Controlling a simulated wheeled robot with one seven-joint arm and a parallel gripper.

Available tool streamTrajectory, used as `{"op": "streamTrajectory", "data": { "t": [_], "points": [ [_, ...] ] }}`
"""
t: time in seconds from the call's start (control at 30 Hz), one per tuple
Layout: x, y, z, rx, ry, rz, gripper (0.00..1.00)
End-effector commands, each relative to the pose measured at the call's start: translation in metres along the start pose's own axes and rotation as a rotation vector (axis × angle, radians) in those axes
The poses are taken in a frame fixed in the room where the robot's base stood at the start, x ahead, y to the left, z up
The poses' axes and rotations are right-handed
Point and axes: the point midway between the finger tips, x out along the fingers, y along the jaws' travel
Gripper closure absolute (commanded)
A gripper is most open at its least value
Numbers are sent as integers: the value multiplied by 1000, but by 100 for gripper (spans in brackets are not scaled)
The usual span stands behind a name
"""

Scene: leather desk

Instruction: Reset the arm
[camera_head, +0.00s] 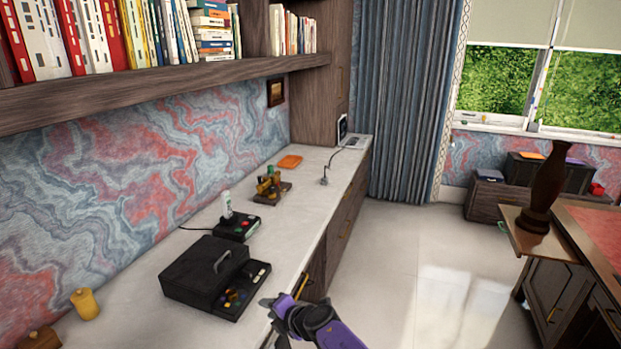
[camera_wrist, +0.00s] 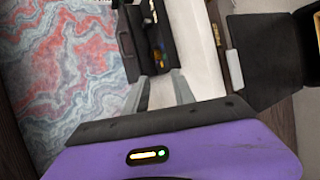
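My gripper (camera_head: 275,303) is at the front edge of the white counter (camera_head: 178,325) in the head view, beside the black box with a handle. In the wrist view my gripper (camera_wrist: 160,92) shows two grey fingers spread apart with nothing between them. My purple arm reaches in from the bottom of the head view. The fingertips are small and partly hidden in the head view.
A black handled box (camera_head: 205,268) with coloured pieces stands on the counter near my gripper. Behind it are a black joystick base (camera_head: 236,228), a brown object (camera_head: 270,186) and an orange item (camera_head: 290,162). A yellow jar (camera_head: 86,304) stands left. Open floor (camera_head: 400,260) lies right.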

Motion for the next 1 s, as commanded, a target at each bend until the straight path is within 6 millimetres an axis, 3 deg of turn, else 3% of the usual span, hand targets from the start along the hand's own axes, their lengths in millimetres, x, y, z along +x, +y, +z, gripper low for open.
{"op": "streamTrajectory", "data": {
  "t": [0.27,0.47,0.7,1.0],
  "points": [
    [9,34,-76,230,81,194,69],
    [-12,36,-142,536,153,358,69],
    [-68,16,-179,891,183,510,69],
    [-164,-33,-186,1278,147,662,69]
  ]
}}
